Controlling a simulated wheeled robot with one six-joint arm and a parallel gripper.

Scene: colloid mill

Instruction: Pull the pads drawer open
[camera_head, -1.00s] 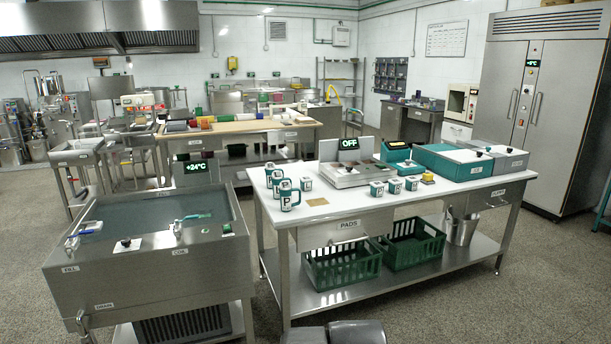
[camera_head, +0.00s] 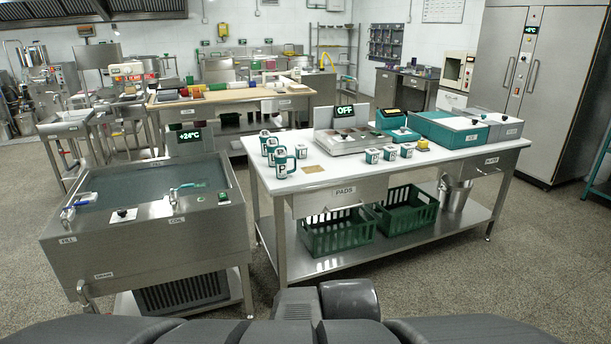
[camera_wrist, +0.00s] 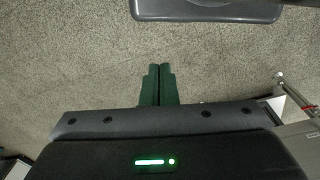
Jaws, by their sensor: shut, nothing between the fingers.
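The pads drawer (camera_head: 341,195) is a steel front labelled PADS, under the white top of the steel table (camera_head: 330,167) right of centre in the head view. It looks closed, flush with the table's front. My gripper (camera_wrist: 159,68) shows in the wrist view as two dark green fingers held together with nothing between them. It points at bare speckled floor, apart from the drawer. The drawer is not recognisable in the wrist view, and my gripper's fingers do not show in the head view.
Green crates (camera_head: 338,232) stand on the table's lower shelf, beside a steel bin (camera_head: 455,194). A steel basin unit (camera_head: 150,225) stands close on the left. The floor (camera_head: 440,285) in front of the table is free.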

